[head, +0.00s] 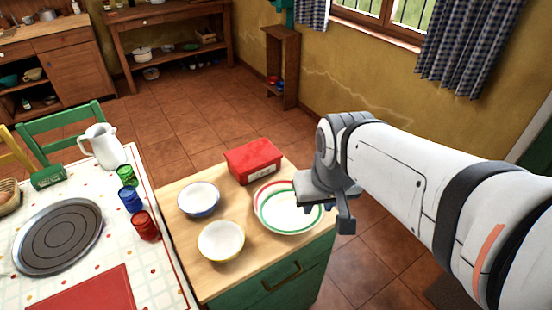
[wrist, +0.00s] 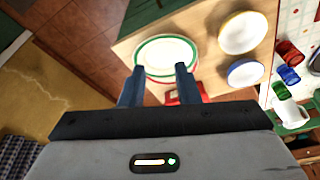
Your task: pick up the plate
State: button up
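The plate (head: 288,207) is white with a green and red rim. It lies on the right part of a small wooden counter top, and it also shows in the wrist view (wrist: 165,55). A second red rim shows at its edge, so another plate may lie under it. My gripper (head: 345,222) is above the counter's right edge, beside and over the plate's right side. In the wrist view my gripper (wrist: 160,70) has its two fingers apart with nothing held between them, and the fingertips appear over the plate's near rim.
On the counter (head: 180,227) stand a blue-rimmed bowl (head: 199,199), a yellow-rimmed bowl (head: 221,241) and a red box (head: 253,161) behind the plate. A table with colored cups (head: 144,225) and a jug (head: 101,146) stands left. Floor right of the counter is clear.

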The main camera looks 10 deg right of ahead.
aim_at(278, 213)
jog(key=u, duration=0.15)
jog(key=k, duration=0.5)
jog(key=z, duration=2.4)
jog(key=k, duration=1.65)
jog(key=u, duration=1.2)
jog(key=i, duration=1)
